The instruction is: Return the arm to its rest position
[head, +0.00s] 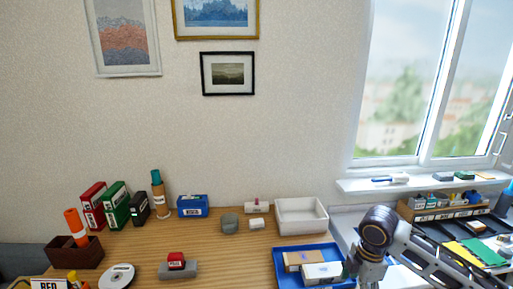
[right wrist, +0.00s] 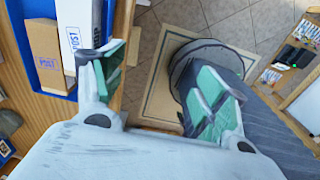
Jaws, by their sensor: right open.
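My right arm (head: 375,242) comes in from the right in the head view and is bent beside the blue tray (head: 285,252). In the right wrist view my right gripper (right wrist: 160,85) is open, with its green-padded fingers apart and nothing between them. It hangs near the wooden table's edge, with floor and mat below the gap. Its left finger appears close to a white post box (right wrist: 84,28) in the blue tray; contact cannot be told. The white box also shows in the head view (head: 321,272). My left gripper is not in view.
A brown box (head: 302,260) shares the tray with the white box. A white bin (head: 301,214) stands behind it. A red-topped stamp (head: 177,262), a disc reel (head: 117,276) and binders (head: 115,205) stand left. A side desk with trays (head: 440,213) lies right.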

